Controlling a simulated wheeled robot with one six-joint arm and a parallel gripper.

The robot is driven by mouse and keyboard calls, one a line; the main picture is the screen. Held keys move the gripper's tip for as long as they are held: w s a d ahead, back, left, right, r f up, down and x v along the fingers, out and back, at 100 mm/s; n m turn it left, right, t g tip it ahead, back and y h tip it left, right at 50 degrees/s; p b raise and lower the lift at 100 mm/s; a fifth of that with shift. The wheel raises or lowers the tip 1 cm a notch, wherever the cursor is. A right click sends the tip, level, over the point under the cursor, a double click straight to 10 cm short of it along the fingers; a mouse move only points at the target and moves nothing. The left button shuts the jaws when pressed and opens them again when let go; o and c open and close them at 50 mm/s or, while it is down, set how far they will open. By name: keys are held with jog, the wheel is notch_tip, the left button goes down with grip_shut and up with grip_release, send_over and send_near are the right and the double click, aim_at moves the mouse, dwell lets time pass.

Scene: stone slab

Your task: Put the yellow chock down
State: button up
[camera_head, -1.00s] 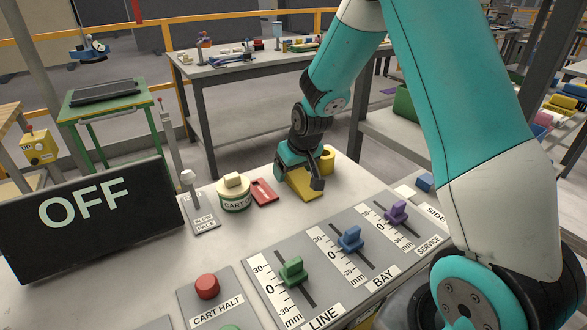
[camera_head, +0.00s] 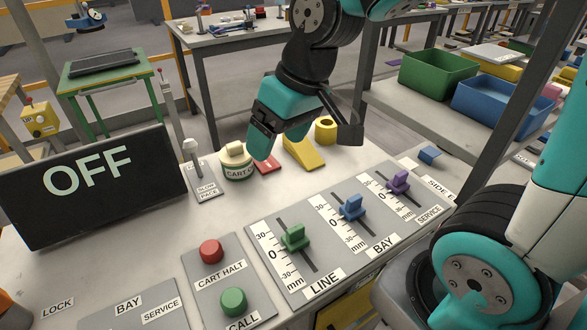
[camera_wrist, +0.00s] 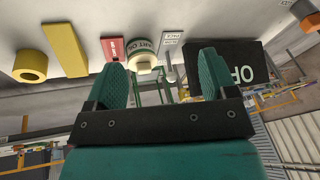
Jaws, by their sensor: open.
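The yellow chock (camera_head: 303,152) is a wedge lying on the pale stone slab (camera_head: 215,222), behind the slider panel. It also shows in the wrist view (camera_wrist: 66,48), apart from my fingers. My gripper (camera_head: 262,145) is raised above the slab, to the left of the chock and nearer the camera. In the wrist view my gripper (camera_wrist: 163,70) has its two teal fingers spread, with nothing held between them.
A yellow ring (camera_head: 325,129) stands just behind the chock. A red tag (camera_head: 268,166) and a round labelled tin (camera_head: 236,165) are to its left. The slider panel (camera_head: 322,263) with green, blue and purple knobs is in front. The OFF screen (camera_head: 92,187) stands at left.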

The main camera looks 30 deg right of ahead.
jog(key=shift+o, duration=0.5)
jog(key=s+a+r+n+g, duration=0.1)
jog(key=s+a, duration=0.1)
jog(key=s, duration=0.3)
jog(key=s+a+n+g, duration=0.1)
jog(key=s+a+n, duration=0.1)
jog(key=s, duration=0.4)
jog(key=shift+a+r+y, duration=0.35)
jog(key=shift+a+y, duration=0.05)
jog(key=m+h+p, duration=0.4)
jog(key=m, duration=0.3)
send_over(303, 147)
jog(key=w, duration=0.1)
jog(key=f, duration=0.3)
jog(key=f+p, duration=0.1)
jog(key=f, duration=0.7)
jog(key=shift+w+d+f, duration=0.1)
jog(key=shift+w+d, duration=0.25)
jog(key=shift+a+f+p, duration=0.15)
jog(key=shift+f+p, duration=0.35)
jog(key=shift+f, duration=1.15)
jog(key=shift+a+f+p, duration=0.1)
jog(key=shift+f+p, duration=0.4)
jog(key=shift+f, duration=1.1)
jog(key=c, duration=1.1)
jog(key=shift+r, duration=0.2)
